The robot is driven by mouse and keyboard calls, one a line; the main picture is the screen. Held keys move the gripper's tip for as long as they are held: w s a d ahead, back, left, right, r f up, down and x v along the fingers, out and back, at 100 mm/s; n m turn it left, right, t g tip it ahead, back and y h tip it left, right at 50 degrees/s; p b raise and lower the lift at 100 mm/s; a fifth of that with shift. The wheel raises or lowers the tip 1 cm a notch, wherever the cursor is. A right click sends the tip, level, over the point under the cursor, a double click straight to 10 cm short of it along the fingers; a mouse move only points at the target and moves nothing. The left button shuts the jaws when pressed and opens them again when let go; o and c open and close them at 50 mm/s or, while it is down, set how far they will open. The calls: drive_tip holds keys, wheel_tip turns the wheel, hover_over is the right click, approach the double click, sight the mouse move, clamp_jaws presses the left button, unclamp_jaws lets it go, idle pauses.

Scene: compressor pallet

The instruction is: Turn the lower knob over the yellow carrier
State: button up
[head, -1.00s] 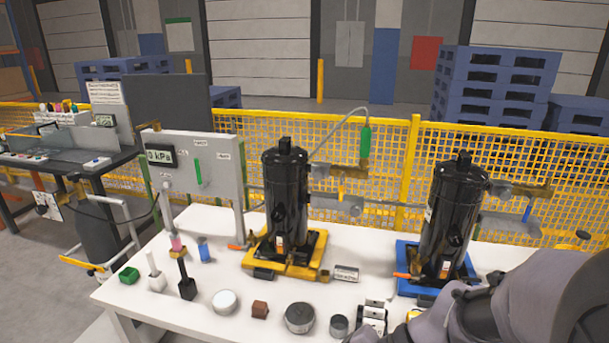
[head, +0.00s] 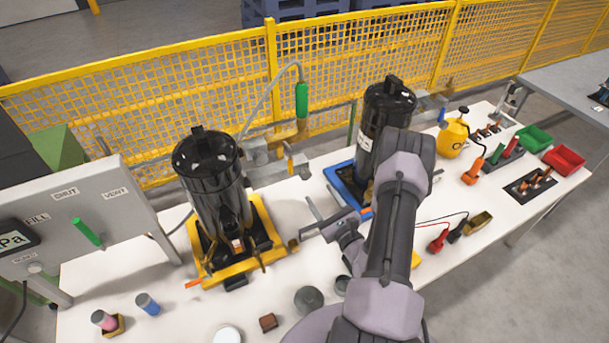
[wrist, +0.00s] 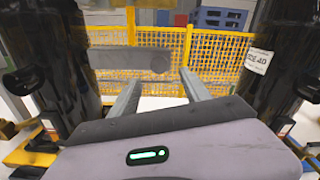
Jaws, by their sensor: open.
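The yellow carrier (head: 262,256) holds an upright black cylinder (head: 215,185) on the white table. Grey and brass fittings (head: 262,152) with a yellow lever stand behind that cylinder, over the carrier's far side. My gripper (head: 308,220) is open and empty between the two cylinders. In the wrist view my gripper (wrist: 160,78) has its fingertips on either side of the knob's line, apparently short of it.
A hose bends down to a green handle (head: 302,100). The gauge panel (head: 80,225) is at left. Yellow mesh fence (head: 130,120) runs behind. Small parts lie along the front.

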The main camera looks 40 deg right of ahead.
sight(307, 176)
drive_tip(key=x, duration=0.9)
drive_tip(key=shift+a, duration=0.1)
clamp_jaws()
